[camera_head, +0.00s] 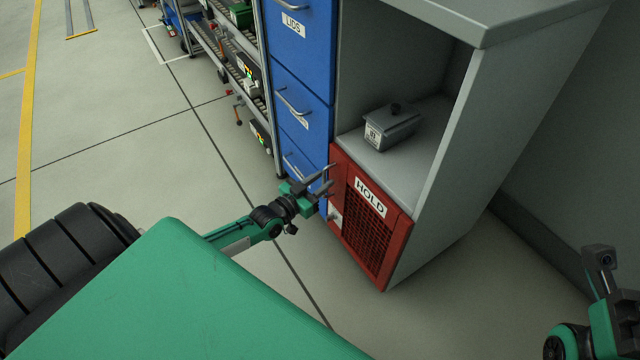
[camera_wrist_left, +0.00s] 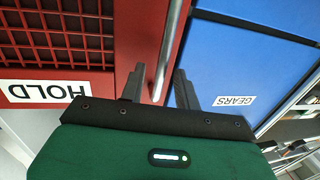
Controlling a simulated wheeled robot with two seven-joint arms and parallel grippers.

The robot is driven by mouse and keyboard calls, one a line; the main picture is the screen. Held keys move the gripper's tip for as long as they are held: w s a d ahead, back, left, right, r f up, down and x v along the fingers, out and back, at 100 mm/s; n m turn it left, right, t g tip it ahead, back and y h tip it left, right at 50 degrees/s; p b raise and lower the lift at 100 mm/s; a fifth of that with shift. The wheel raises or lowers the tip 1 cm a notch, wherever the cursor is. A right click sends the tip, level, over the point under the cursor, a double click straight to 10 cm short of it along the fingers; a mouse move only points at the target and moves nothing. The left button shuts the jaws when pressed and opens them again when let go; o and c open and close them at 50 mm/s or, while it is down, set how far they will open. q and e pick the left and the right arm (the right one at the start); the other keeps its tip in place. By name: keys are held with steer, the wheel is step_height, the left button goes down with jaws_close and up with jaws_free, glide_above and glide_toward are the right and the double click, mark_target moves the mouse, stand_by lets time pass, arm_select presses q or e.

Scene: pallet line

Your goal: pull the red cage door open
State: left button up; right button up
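The red cage door (camera_head: 398,228) is the lower front of a grey cabinet, has a mesh panel and a HOLD label, and looks shut. In the left wrist view the door (camera_wrist_left: 70,40) fills the upper left. Its metal handle (camera_wrist_left: 165,50) runs along the door's edge beside the blue drawer front. My left gripper (camera_head: 331,180) is at the handle side of the door. In the wrist view its two fingers are apart, with the handle showing between them; I cannot tell whether they touch it.
Blue drawers (camera_head: 300,88) with handles stand directly left of the door. A grey lidded box (camera_head: 391,126) sits on the open shelf above it. A roller rack (camera_head: 240,65) stands further left. The floor (camera_head: 120,130) in front is clear.

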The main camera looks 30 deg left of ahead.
arm_select(q)
jaws_close()
stand_by(0.3)
